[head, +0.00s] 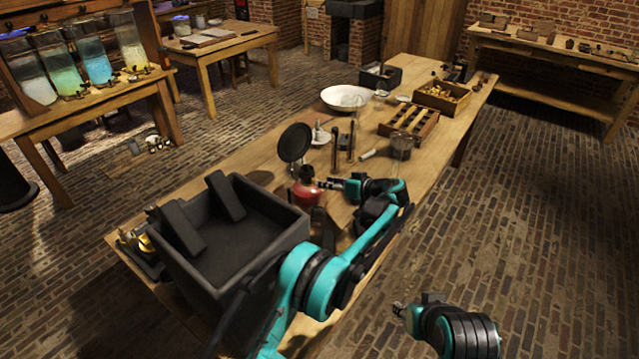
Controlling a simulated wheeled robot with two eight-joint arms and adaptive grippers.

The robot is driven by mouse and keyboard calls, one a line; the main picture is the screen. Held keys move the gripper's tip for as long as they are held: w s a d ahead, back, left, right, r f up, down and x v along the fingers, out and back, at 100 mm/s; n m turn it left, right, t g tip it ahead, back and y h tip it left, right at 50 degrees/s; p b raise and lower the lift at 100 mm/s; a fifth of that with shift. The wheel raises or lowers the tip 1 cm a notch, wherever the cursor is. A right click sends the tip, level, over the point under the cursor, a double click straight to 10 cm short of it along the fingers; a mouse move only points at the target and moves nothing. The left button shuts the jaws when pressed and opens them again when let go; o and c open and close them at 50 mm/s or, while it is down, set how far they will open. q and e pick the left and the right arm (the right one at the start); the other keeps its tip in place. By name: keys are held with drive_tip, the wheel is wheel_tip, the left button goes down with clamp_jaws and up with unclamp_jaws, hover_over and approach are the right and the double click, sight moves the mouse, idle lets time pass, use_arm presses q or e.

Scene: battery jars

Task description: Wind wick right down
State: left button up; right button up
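A small lamp with a red body (306,193) and a dark upper part stands on the long wooden table, in front of a round black disc. Its wick and any winding knob are too small to make out. My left gripper (325,184) points left, with its fingertips right beside the lamp's upper right side. I cannot tell whether they touch it or whether the fingers are open or shut. My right gripper (399,309) is low at the bottom, off the table's right side and away from the lamp. Its fingers are too small to read.
A large dark open box (275,212) stands left of the lamp at the table's near end. The black round disc (295,142), dark upright posts (335,148) and a glass jar (401,147) stand behind. A white bowl (346,97) and wooden trays (409,124) are farther back.

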use_arm(q)
drive_tip(key=b+x, duration=0.1)
drive_tip(key=x, duration=0.2)
drive_tip(key=shift+w+a+f, duration=0.1)
drive_tip(key=shift+w+a, duration=0.15)
drive_tip(key=shift+c, duration=0.3)
clamp_jaws()
drive_tip(key=shift+s+a+n+t+h+p, duration=0.15)
drive_tip(key=shift+n+t+h+p, duration=0.35)
drive_tip(key=shift+n, duration=0.6)
drive_tip(key=shift+s+a+n+t+h+p, duration=0.1)
drive_tip(key=shift+n+t+h+p, duration=0.15)
drive_tip(key=shift+n+t+h, duration=0.65)
drive_tip(key=shift+n, duration=0.3)
